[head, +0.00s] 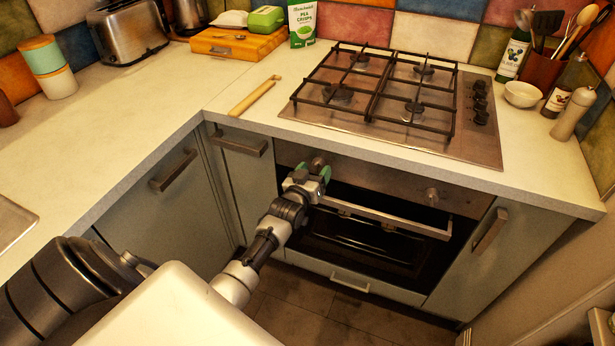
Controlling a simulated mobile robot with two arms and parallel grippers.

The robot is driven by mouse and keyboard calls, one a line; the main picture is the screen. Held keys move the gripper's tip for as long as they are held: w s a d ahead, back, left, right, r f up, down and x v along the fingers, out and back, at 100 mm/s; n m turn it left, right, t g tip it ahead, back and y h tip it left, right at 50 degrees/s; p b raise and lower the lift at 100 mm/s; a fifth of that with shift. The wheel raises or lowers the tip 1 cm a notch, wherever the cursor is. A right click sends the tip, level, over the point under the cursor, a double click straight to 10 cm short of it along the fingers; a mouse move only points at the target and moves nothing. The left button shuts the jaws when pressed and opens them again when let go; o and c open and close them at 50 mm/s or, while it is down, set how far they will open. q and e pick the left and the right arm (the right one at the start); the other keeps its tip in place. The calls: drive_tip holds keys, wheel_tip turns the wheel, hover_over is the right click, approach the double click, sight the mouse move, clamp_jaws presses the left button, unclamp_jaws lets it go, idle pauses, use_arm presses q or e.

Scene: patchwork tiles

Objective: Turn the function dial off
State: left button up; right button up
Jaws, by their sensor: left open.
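The oven's front panel (372,184) carries two round dials. The left dial (318,162) is at the panel's left end and the right dial (432,196) is toward its right end. No label is readable, so I cannot tell which one is the function dial. My left gripper (312,174) is open, with its green-tipped fingers at the left dial, one to each side of it. I cannot tell whether they touch it. The gripper hides the dial's lower part, and its pointer is not legible. My right gripper is not in view.
The oven door handle (400,220) runs just below and right of my left gripper. The countertop edge (390,161) overhangs the panel. A gas hob (400,95) sits above, with its own knobs on the right. Cabinet handles (240,147) stick out at left.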

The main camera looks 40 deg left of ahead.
use_arm(q)
drive_tip(key=s+d, duration=0.1)
drive_tip(key=s, duration=0.9)
drive_tip(key=shift+d, duration=0.4)
